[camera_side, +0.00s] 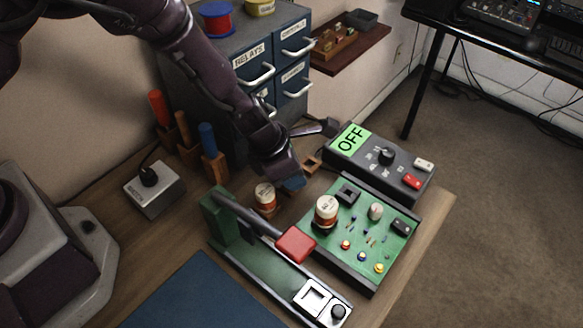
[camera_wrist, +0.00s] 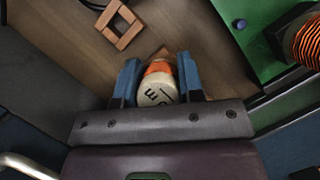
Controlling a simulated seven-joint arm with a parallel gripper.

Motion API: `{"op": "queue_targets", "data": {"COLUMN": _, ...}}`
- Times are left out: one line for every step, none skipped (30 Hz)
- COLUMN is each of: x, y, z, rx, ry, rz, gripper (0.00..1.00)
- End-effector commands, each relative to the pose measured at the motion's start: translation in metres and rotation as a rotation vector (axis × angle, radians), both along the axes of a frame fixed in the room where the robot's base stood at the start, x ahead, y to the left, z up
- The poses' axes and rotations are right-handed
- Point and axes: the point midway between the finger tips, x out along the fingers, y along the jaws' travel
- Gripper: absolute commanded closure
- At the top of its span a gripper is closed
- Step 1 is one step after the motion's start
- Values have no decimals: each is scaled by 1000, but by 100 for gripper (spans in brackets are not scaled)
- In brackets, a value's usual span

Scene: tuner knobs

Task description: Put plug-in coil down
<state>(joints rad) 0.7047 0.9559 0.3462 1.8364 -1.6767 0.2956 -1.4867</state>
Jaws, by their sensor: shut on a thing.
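The plug-in coil, with a cream cap and orange winding, shows in the side view (camera_side: 265,194) just left of the green circuit board. In the wrist view the same coil (camera_wrist: 156,88) sits between the two blue fingertips of my gripper (camera_wrist: 158,82), which is shut on it. In the side view my gripper (camera_side: 288,183) is low over the wooden table, partly seen behind the coil. I cannot tell whether the coil's base touches the table or a wooden piece (camera_wrist: 161,53) partly hidden beneath it.
A second coil (camera_side: 326,209) stands on the green board (camera_side: 350,255). An empty square wooden frame (camera_side: 311,165) lies behind my gripper and shows in the wrist view (camera_wrist: 118,24). A green lever device with a red handle (camera_side: 296,243) is in front.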

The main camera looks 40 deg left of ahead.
Motion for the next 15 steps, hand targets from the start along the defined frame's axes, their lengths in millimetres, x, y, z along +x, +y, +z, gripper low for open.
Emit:
{"op": "queue_targets", "data": {"x": 0, "y": 0, "z": -2, "rx": 0, "ry": 0, "rz": 0, "gripper": 92}}
{"op": "queue_targets", "data": {"x": 0, "y": 0, "z": -3, "rx": 0, "ry": 0, "rz": 0, "gripper": 92}}
{"op": "queue_targets", "data": {"x": 0, "y": 0, "z": -4, "rx": 0, "ry": 0, "rz": 1, "gripper": 92}}
{"op": "queue_targets", "data": {"x": 0, "y": 0, "z": -5, "rx": 0, "ry": 0, "rz": 1, "gripper": 92}}
{"op": "queue_targets", "data": {"x": 0, "y": 0, "z": -6, "rx": 0, "ry": 0, "rz": 1, "gripper": 92}}
{"op": "queue_targets", "data": {"x": 0, "y": 0, "z": -7, "rx": 1, "ry": 0, "rz": 0, "gripper": 92}}
{"op": "queue_targets", "data": {"x": 0, "y": 0, "z": -8, "rx": 1, "ry": 0, "rz": 0, "gripper": 92}}
{"op": "queue_targets", "data": {"x": 0, "y": 0, "z": -9, "rx": 1, "ry": 1, "rz": 1, "gripper": 92}}
{"op": "queue_targets", "data": {"x": 0, "y": 0, "z": -9, "rx": 1, "ry": 1, "rz": 1, "gripper": 92}}
{"op": "queue_targets", "data": {"x": 0, "y": 0, "z": -9, "rx": 1, "ry": 1, "rz": 1, "gripper": 92}}
{"op": "queue_targets", "data": {"x": 0, "y": 0, "z": -9, "rx": 1, "ry": 1, "rz": 1, "gripper": 92}}
{"op": "queue_targets", "data": {"x": 0, "y": 0, "z": -10, "rx": 2, "ry": 1, "rz": 1, "gripper": 56}}
{"op": "queue_targets", "data": {"x": 0, "y": 0, "z": -10, "rx": 2, "ry": 2, "rz": 1, "gripper": 49}}
{"op": "queue_targets", "data": {"x": 0, "y": 1, "z": -10, "rx": 2, "ry": 2, "rz": 0, "gripper": 44}}
{"op": "queue_targets", "data": {"x": -1, "y": 0, "z": -10, "rx": 2, "ry": 4, "rz": 1, "gripper": 40}}
